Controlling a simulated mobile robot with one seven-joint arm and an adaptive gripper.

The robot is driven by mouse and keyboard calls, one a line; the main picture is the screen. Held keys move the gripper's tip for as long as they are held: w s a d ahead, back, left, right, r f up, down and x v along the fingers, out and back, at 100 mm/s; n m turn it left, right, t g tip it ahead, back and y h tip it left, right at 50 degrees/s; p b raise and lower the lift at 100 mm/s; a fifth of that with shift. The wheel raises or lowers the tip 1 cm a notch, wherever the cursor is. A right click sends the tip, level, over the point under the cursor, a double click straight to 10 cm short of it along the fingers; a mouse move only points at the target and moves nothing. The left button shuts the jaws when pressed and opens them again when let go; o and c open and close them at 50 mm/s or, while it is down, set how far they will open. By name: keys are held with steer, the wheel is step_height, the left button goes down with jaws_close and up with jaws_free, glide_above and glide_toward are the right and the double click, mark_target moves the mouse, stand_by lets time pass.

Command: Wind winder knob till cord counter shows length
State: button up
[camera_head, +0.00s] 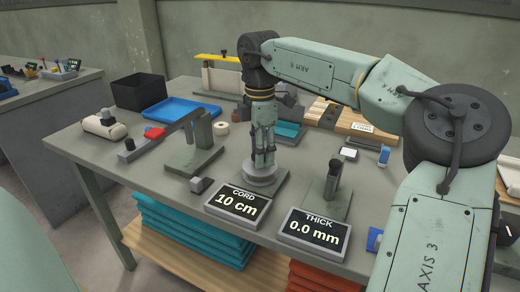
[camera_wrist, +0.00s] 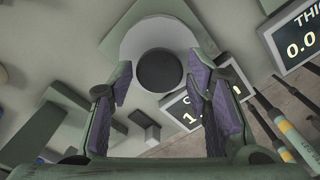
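The winder is a light grey disc (camera_head: 262,173) on a green base plate, near the table's front middle. In the wrist view its dark round knob (camera_wrist: 160,70) stands at the middle of the pale disc (camera_wrist: 132,46). My gripper (camera_head: 264,160) points down just over the disc. In the wrist view its purple-padded fingers (camera_wrist: 158,78) are open, with one fingertip on each side of the knob and gaps visible. The cord counter (camera_head: 237,204) in front of the winder reads 10 cm. It also shows in the wrist view (camera_wrist: 174,112), partly hidden by a finger.
A second display (camera_head: 315,229) reads THICK 0.0 mm, in front of a gauge post (camera_head: 332,183). A green stand with a lever (camera_head: 192,150) is left of the winder. A blue tray (camera_head: 180,111) and black bin (camera_head: 138,91) stand farther back. My arm crosses the right side.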

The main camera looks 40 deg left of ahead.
steer(key=shift+o, duration=0.9)
step_height(320, 180, up, 12)
stand_by(0.4)
